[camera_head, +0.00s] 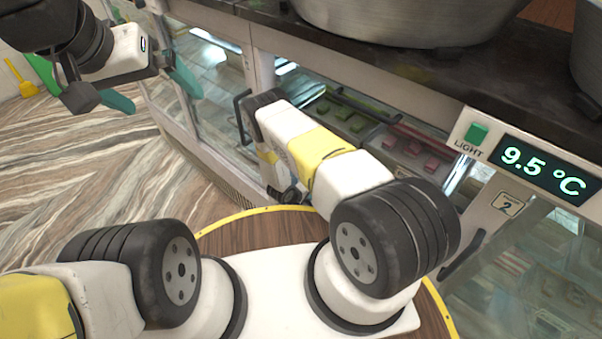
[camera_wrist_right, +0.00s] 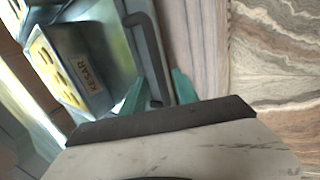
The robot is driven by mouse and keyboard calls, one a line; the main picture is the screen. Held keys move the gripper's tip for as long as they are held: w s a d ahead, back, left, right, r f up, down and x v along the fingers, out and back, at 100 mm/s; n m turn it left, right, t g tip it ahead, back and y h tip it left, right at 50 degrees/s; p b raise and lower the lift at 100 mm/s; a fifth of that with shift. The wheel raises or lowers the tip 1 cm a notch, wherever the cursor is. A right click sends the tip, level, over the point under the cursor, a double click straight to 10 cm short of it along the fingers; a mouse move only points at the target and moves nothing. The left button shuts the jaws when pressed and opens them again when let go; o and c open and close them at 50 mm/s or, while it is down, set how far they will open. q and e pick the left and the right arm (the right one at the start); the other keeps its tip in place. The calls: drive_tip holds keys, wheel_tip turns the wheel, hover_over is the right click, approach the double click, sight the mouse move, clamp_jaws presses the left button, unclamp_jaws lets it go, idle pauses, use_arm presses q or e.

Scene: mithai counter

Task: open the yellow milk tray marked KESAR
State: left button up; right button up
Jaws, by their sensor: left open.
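The KESAR tray (camera_wrist_right: 88,73) shows at the left of the right wrist view, with yellow sweets in it and a KESAR label on its front. In the head view my right arm hides this gripper and the KESAR tray, while a dark handle (camera_head: 238,118) shows beside the arm.
In the glass counter, a tray of green sweets (camera_head: 347,117) and a tray of pink sweets (camera_head: 418,150) lie right of my arm. Steel vessels (camera_head: 400,18) stand on the dark counter top (camera_head: 490,60). A temperature display (camera_head: 545,168) hangs at right.

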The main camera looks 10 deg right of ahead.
drive_tip(key=shift+w+d+f, duration=0.1)
drive_tip(key=shift+d+f, duration=0.1)
drive_tip(key=shift+f, duration=0.15)
clamp_jaws()
drive_tip(key=shift+a, duration=0.1)
idle(1.1)
